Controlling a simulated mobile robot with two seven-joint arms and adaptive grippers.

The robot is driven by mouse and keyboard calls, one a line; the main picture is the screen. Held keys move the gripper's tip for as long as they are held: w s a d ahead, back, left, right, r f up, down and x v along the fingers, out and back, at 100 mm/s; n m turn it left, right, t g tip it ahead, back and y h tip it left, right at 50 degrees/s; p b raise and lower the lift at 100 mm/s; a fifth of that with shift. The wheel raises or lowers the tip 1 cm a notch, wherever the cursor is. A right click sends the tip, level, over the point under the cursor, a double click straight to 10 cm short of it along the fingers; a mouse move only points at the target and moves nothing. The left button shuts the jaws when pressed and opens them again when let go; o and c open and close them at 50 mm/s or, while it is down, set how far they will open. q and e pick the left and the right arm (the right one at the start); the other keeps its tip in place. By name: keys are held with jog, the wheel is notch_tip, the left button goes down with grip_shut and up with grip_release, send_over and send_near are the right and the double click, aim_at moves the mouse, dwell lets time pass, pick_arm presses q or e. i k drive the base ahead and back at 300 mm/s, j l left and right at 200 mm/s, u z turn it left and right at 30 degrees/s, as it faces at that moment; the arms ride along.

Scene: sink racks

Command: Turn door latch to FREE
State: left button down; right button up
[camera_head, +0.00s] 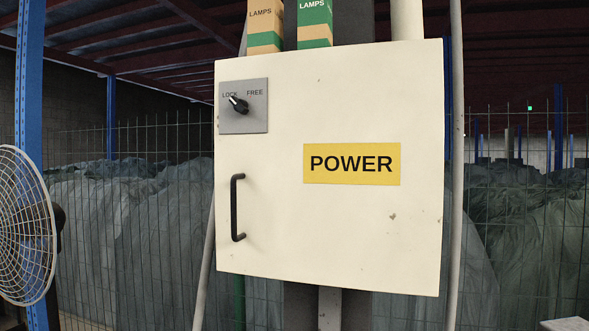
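The door latch (239,104) is a black knob on a grey plate (256,122) at the upper left of a cream cabinet door (330,236). The plate is marked LOCK on the left and FREE on the right. The knob's pointer tilts up and left, toward LOCK. A black bar handle (235,208) is upright on the door below the plate. The door looks closed. Neither of my grippers is in view.
A yellow POWER sign (352,164) is on the door. Two boxes marked LAMPS (265,28) (315,26) stand on top of the cabinet. A round fan (24,226) is at the left. Wire fencing (150,225) with covered heaps stands behind. The space before the door looks clear.

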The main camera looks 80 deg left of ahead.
aim_at(241, 106)
jog(key=u, duration=2.25)
